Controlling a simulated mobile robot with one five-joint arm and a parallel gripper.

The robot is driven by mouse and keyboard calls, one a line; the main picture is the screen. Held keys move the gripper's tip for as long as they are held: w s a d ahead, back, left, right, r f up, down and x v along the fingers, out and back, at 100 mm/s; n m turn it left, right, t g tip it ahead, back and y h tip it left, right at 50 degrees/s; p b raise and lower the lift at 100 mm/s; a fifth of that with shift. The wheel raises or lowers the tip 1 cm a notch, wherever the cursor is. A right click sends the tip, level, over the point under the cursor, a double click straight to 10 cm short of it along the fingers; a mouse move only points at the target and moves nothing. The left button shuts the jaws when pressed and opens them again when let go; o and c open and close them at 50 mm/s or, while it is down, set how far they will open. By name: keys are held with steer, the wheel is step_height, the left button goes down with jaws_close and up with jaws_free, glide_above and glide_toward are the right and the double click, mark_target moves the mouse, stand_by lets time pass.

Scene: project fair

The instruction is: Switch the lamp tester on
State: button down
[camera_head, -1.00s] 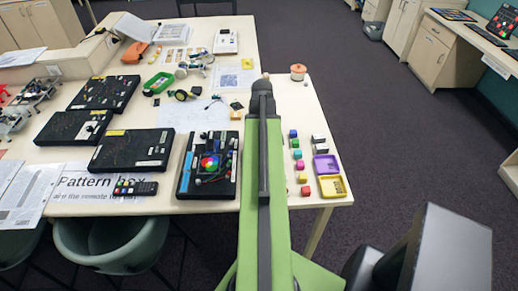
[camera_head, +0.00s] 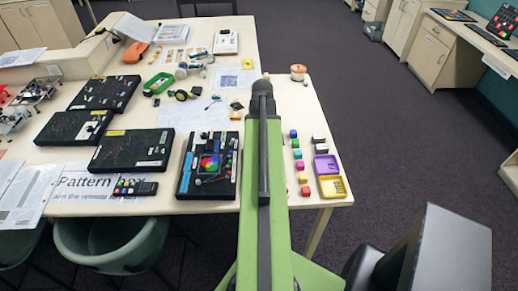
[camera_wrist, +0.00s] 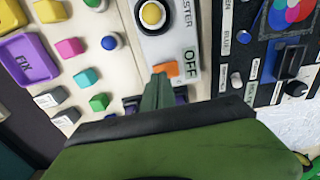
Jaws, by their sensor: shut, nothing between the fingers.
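The lamp tester (camera_wrist: 152,48) is a pale panel at the top middle of the wrist view, with part of its lettering cut off. It has a round yellow lamp (camera_wrist: 151,13) in a dark ring, an orange switch (camera_wrist: 167,69) and a label reading OFF (camera_wrist: 191,62) beside the switch. My gripper (camera_wrist: 159,80) is shut and empty, its tip right at the lower edge of the orange switch. I cannot tell whether they touch. In the head view my arm hides the tester and the fingers.
Small coloured blocks and a purple tray (camera_wrist: 27,60) lie left of the tester in the wrist view. A black panel with a colour wheel (camera_head: 208,165) stands close on its other side. An orange-lidded pot (camera_head: 298,72) stands near the table's far right edge.

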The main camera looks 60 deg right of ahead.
steer(key=shift+f+b, duration=0.9)
stand_by(0.7)
step_height(320, 180, up, 7)
steer(key=p, duration=0.7)
steer(key=shift+r, duration=0.1)
